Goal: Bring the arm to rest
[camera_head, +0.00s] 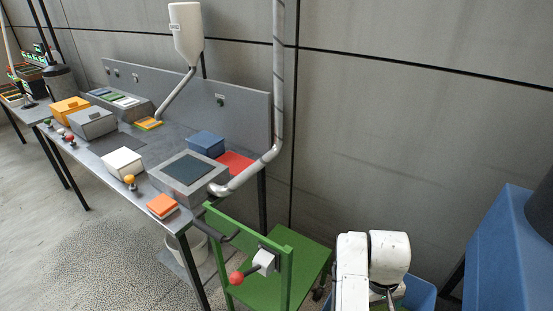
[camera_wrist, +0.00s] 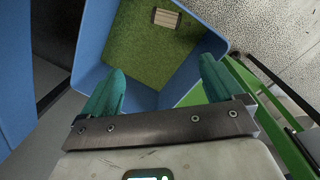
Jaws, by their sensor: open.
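In the wrist view my gripper (camera_wrist: 158,92) is open, its two teal fingers spread wide apart with nothing between them. It hangs over a blue bin (camera_wrist: 88,52) with green turf (camera_wrist: 150,45) on its floor. A small tan slatted block (camera_wrist: 166,17) lies on the turf at the far side. In the head view my white arm (camera_head: 372,262) shows at the lower right, in front of the blue bin (camera_head: 422,292). The fingers are hidden in that view.
A green cart (camera_head: 305,262) with a red-knobbed lever (camera_head: 237,278) stands left of my arm. A grey workbench (camera_head: 120,150) with several boxes runs along the wall at the left. A large blue container (camera_head: 500,240) stands at the right. Open floor (camera_head: 95,260) lies at the lower left.

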